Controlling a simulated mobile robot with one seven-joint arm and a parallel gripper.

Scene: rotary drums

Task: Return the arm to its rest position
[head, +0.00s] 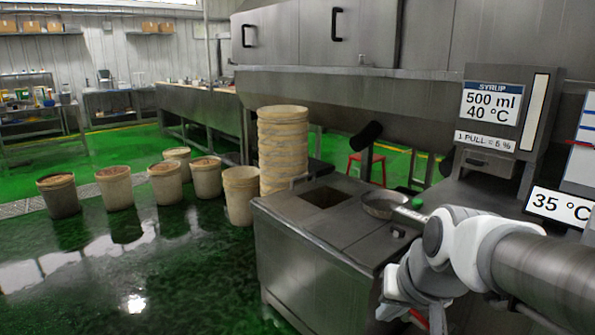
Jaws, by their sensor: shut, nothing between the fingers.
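My white and grey arm (465,245) reaches in from the right edge and bends down in front of the steel counter. My gripper (412,306) is low at the bottom edge of the head view, shut and empty. Its fingertips are hard to make out, partly hidden by the wrist and the frame edge.
The steel counter (330,232) has a square opening and a round metal pan (383,205), with a green knob (418,203) close to my arm. A syrup dispenser (495,120) stands behind. Several buckets (115,188) and a bucket stack (283,150) stand left on wet green floor.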

